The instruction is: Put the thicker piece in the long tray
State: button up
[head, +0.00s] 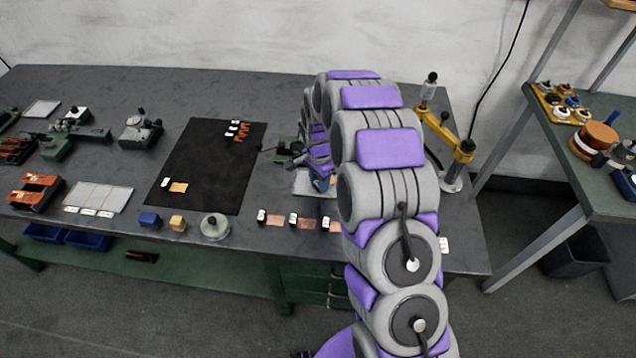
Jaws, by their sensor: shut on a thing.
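My gripper (319,177) is low over the middle of the bench, partly hidden by my own arm. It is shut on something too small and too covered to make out. A yellowish piece (178,187) lies on the black mat beside a white tag. Two copper-coloured pieces (275,221) (306,223) lie along the bench front by white tags, left of my arm. A third (335,226) is partly hidden by my arm. I cannot tell which piece is thicker. A pale flat tray (118,199) with dividing lines and labels is at left; I cannot tell if it is the long tray.
The black mat (205,155) also holds orange-red pieces (243,132) at its far corner. A yellow jointed stand (455,135) rises at right. Bench tools crowd the far left.

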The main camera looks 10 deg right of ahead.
jog(key=shift+d+f, duration=0.1)
jog(key=shift+d, duration=1.05)
jog(key=o, duration=1.1)
jog(key=shift+a, duration=0.9)
jog(key=shift+c, duration=0.2)
jog(key=shift+d, duration=0.35)
jog(key=shift+s+f, duration=0.1)
jog(key=shift+a, duration=0.1)
notch_tip(320, 180, up, 12)
jog(key=p, duration=0.3)
jog(key=shift+r, duration=0.25)
